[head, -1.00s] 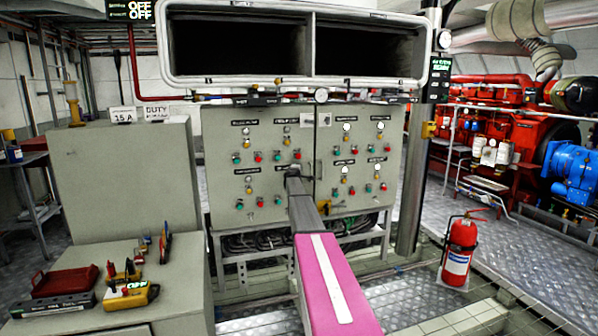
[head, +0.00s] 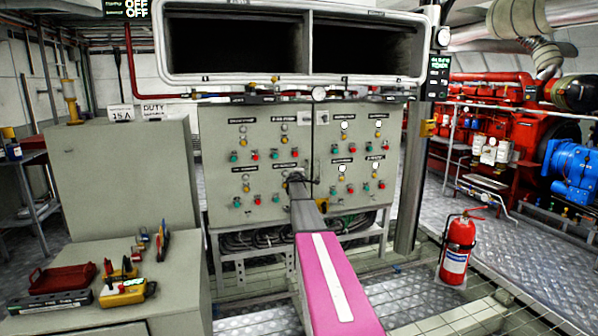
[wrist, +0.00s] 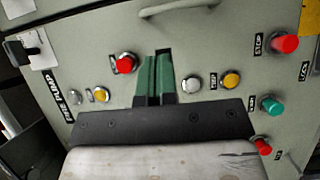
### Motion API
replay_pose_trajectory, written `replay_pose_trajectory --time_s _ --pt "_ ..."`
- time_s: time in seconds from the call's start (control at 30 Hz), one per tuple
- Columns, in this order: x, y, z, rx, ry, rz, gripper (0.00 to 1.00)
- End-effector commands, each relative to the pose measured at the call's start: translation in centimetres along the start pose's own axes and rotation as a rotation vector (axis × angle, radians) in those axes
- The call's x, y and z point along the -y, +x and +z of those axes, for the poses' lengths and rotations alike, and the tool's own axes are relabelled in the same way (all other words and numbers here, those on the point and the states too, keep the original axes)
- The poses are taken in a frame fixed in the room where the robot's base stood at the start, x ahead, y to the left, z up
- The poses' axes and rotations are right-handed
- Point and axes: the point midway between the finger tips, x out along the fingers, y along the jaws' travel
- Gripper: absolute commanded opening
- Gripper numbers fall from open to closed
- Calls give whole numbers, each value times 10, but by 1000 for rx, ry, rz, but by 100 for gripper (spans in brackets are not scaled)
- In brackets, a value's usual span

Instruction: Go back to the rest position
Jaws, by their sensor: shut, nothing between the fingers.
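My gripper (wrist: 155,80) is in front of the control panel, and in the wrist view its two green fingers are together with nothing between them. In the head view the gripper's end (head: 296,178) is at the lower middle of the grey control cabinet (head: 222,190), mostly hidden behind my arm. In the wrist view a red button (wrist: 124,63) is just left of the fingertips. A white button (wrist: 192,84) and a yellow button (wrist: 231,79) are to their right. I cannot tell whether the fingers touch the panel.
A grey bench at left bears a red tray (head: 62,278), a yellow multimeter (head: 124,292) and small tools. A grey box (head: 120,180) stands behind it. A red fire extinguisher (head: 457,250) stands at right by a metal post (head: 409,190). Red engine machinery (head: 515,130) is farther right.

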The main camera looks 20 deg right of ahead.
Motion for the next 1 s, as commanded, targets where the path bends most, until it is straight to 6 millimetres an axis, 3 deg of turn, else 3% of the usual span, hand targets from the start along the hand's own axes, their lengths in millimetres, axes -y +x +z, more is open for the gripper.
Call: replay_pose_trajectory --time_s 0.1,0.37,0.47,0.67,1.0 --pt "0 -20 11 0 -1 0 0" --pt "3 -32 16 6 10 -5 0" --pt "13 -52 17 30 52 -25 0" --pt "58 -138 24 145 232 -138 0" --pt "162 -326 36 406 529 -503 0"
